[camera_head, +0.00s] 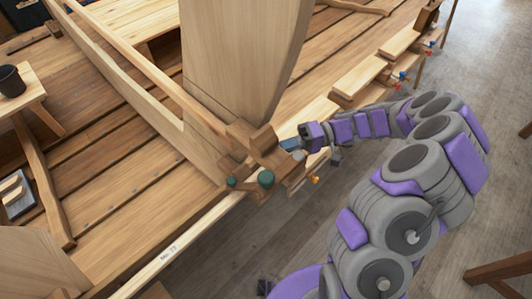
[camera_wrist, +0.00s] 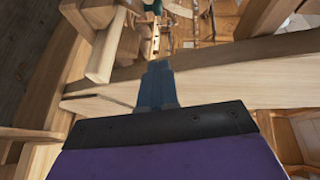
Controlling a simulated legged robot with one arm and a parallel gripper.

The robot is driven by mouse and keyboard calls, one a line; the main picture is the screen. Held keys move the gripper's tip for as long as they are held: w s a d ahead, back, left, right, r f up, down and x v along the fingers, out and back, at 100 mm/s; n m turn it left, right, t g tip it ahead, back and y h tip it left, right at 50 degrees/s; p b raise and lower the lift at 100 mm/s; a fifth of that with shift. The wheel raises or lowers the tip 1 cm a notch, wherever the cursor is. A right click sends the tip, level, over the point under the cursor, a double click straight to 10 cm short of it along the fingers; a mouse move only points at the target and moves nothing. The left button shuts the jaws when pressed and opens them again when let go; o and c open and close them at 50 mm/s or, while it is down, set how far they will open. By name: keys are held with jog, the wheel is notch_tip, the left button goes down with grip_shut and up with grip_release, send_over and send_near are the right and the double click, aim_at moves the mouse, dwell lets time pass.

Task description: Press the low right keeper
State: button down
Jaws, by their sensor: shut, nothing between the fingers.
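My gripper (camera_head: 289,144) is shut and empty, with its blue-grey fingers beside the wooden block assembly (camera_head: 262,146) at the foot of the tall pale upright board. In the wrist view the closed fingers (camera_wrist: 157,82) point at a pale wooden beam (camera_wrist: 230,82); I cannot tell whether they touch it. A dark green knob (camera_head: 265,178) and another green knob (camera_head: 231,182) sit at the near side of the block assembly. An orange knob (camera_head: 315,180) is low, just right of it and below my gripper. I cannot tell for sure which part is the low right keeper.
The tall upright board (camera_head: 240,55) stands behind the blocks. A pale rail (camera_head: 170,253) runs along the planked hull's edge. Several wooden blocks with red and blue knobs (camera_head: 402,76) stand at upper right. A black cup (camera_head: 11,80) is far left. Grey floor is open at right.

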aim_at(235, 184)
jog(key=s+a, duration=0.2)
jog(key=a, duration=0.1)
jog(key=s+a+f+p, duration=0.1)
jog(key=s+a, duration=0.1)
jog(key=a, duration=0.1)
jog(key=s+a, duration=0.2)
jog(key=a, duration=0.1)
jog(key=shift+s+a+f+p, duration=0.1)
jog(key=shift+s+f+p, duration=0.05)
jog(key=shift+f+p, duration=0.2)
jog(key=shift+s+d+r, duration=0.1)
jog(key=shift+d, duration=0.55)
jog(key=n+g+b, duration=0.1)
jog(key=a+g+h+b, duration=0.1)
jog(key=b, duration=0.1)
jog(key=shift+s+a+f+n, duration=0.1)
jog(key=shift+s+f+n, duration=0.2)
jog(key=shift+f+n, duration=0.1)
jog(key=shift+s+a+n+g+h+b, duration=0.15)
jog(key=shift+n+g+h+b, duration=0.2)
jog(key=shift+g+b, duration=0.35)
jog(key=s+n+g+b, duration=0.1)
jog(key=b, duration=0.1)
jog(key=shift+r+h+b, duration=0.1)
jog(key=shift+h+b, duration=0.25)
jog(key=shift+b, duration=0.05)
jog(key=shift+s+r+n+g+h, duration=0.2)
jog(key=shift+n+g+h, duration=0.1)
jog(key=shift+n+g, duration=0.1)
